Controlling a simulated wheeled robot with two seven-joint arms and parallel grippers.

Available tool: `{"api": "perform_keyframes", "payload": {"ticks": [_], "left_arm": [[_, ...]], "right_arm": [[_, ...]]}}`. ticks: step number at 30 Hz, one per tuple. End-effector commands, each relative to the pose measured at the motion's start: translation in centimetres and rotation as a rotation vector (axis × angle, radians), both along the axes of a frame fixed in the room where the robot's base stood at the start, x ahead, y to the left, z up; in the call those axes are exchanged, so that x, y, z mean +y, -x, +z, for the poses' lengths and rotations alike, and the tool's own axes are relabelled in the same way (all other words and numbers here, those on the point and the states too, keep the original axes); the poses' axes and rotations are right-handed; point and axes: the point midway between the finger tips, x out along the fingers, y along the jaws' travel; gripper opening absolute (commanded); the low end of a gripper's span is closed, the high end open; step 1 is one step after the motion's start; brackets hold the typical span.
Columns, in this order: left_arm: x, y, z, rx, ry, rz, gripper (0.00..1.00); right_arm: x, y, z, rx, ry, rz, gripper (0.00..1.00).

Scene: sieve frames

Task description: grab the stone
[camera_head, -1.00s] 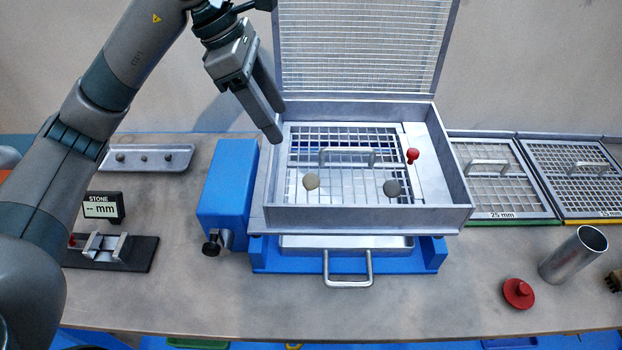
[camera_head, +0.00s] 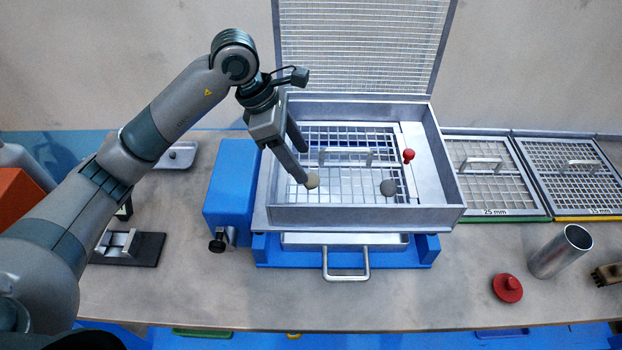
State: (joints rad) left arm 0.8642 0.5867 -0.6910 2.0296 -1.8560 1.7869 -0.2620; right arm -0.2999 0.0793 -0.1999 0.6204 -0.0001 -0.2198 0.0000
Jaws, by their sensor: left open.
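Two stones lie on the wire grid inside the metal sieve box (camera_head: 360,216). The beige stone (camera_head: 313,181) is on the left and the dark grey stone (camera_head: 388,187) is on the right. My left gripper (camera_head: 303,168) is open and reaches down into the box from the upper left. One fingertip is right beside the beige stone and overlaps its left edge in the picture; I cannot tell if they touch. The other finger is farther back, above the grid. My right gripper is not in view.
The box has a raised mesh lid (camera_head: 365,45), a grid handle (camera_head: 346,152) and a red knob (camera_head: 408,155). A blue housing (camera_head: 232,190) stands at its left. Spare sieve frames (camera_head: 490,180), a metal cylinder (camera_head: 560,250) and a red cap (camera_head: 507,288) are at the right.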

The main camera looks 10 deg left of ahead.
Motion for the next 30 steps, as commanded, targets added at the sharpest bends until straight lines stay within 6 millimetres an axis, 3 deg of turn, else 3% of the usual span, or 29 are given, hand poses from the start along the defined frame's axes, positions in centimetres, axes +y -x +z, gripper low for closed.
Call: {"api": "perform_keyframes", "payload": {"ticks": [8, 20, 30], "left_arm": [[-0.1, 0.1, -0.3, 0.003, 0.0, 0.0, 0.57], [-1.5, 0.6, -3.9, 0.005, 0.001, 0.0, 0.57], [-1.7, 0.4, -5.0, 0.0, -0.001, 0.0, 0.57]], "right_arm": [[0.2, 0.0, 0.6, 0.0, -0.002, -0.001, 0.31], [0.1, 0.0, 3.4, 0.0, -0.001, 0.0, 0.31], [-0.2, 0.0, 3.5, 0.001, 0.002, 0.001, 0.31]]}}
